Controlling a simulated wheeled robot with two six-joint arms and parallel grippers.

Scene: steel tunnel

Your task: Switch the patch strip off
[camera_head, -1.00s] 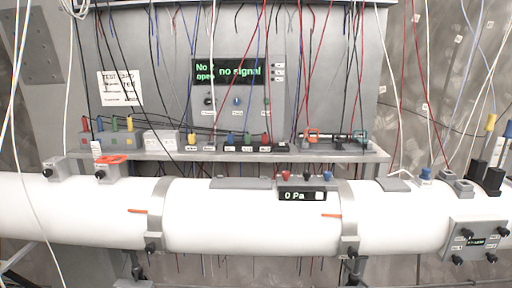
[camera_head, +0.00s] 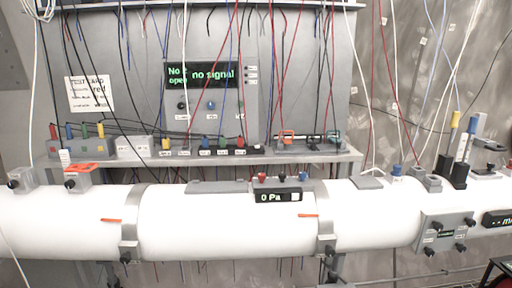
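A dark strip with labelled sockets and yellow, blue, green and red plugs (camera_head: 205,153) lies on the grey shelf behind the white pipe; it looks like the patch strip. Black leads run to it from the left. I cannot make out its switch or whether it is on. The panel display (camera_head: 200,75) above it reads "no signal" in green, with a partly hidden line at its left. Neither of my grippers is in view.
A large white pipe (camera_head: 225,225) crosses in front of the shelf, with clamps and a "0 Pa" gauge (camera_head: 278,196) on top. Many loose wires hang from above. A grey block with coloured plugs (camera_head: 82,147) and a small orange-ended device (camera_head: 305,138) flank the strip.

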